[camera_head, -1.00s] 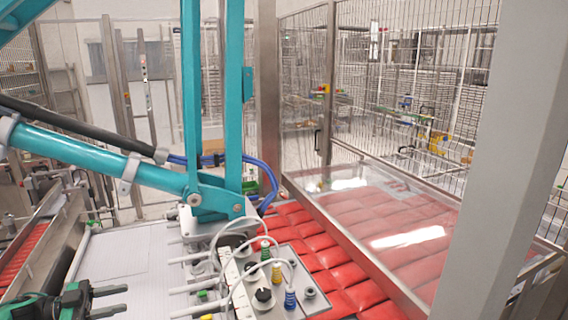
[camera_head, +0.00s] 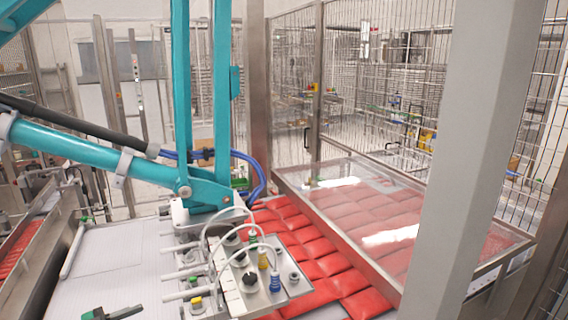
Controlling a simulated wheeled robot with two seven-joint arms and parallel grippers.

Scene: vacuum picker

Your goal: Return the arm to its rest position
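My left gripper (camera_head: 115,314) is only just in view at the bottom edge, in the lower left. One dark finger with a green part shows over the white conveyor. The rest of it is cut off, so I cannot tell whether it is open or shut. I see nothing held in the part that shows. My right gripper is out of view. The teal vacuum picker (camera_head: 95,153) reaches in from the left. Its head (camera_head: 258,279), with suction cups and hoses, hangs over the belt.
Red packets (camera_head: 340,283) lie in rows right of the white conveyor (camera_head: 120,250). A clear panel in a metal frame (camera_head: 290,192) covers part of them. A grey post (camera_head: 468,150) stands at the right. Mesh fencing (camera_head: 400,90) closes off the back.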

